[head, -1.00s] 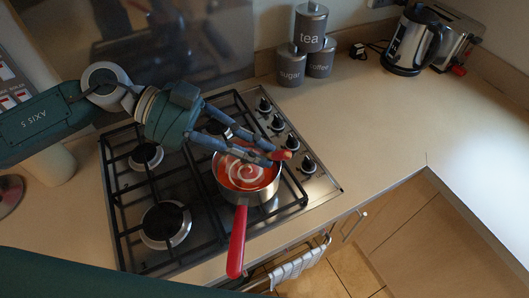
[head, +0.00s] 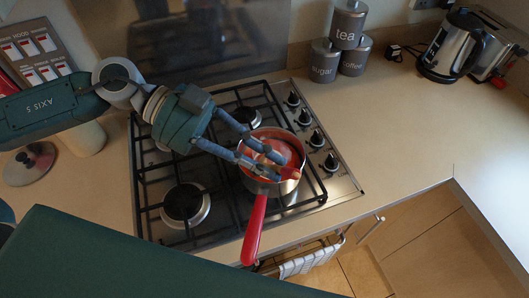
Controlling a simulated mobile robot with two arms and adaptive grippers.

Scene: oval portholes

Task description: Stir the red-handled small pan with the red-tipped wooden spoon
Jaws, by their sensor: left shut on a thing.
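The small pan (head: 244,178) stands on the front right burner of the hob, with its red handle (head: 255,230) pointing toward the front edge. It holds red sauce (head: 284,146) with a paler streak. My left gripper (head: 275,166) reaches in from the left over the pan, its fingertips above the pan's right front part. It is shut on the wooden spoon (head: 292,174), of which only a short orange-red end shows past the fingertips. The rest of the spoon is hidden by the fingers, and I cannot see how deep it sits. My right gripper is not in view.
The black grates of the gas hob (head: 160,210) surround the pan, with several knobs (head: 318,138) to its right. Tea, sugar and coffee canisters (head: 347,25), a kettle (head: 452,45) and a toaster (head: 497,50) stand at the back. The counter (head: 400,130) on the right is clear.

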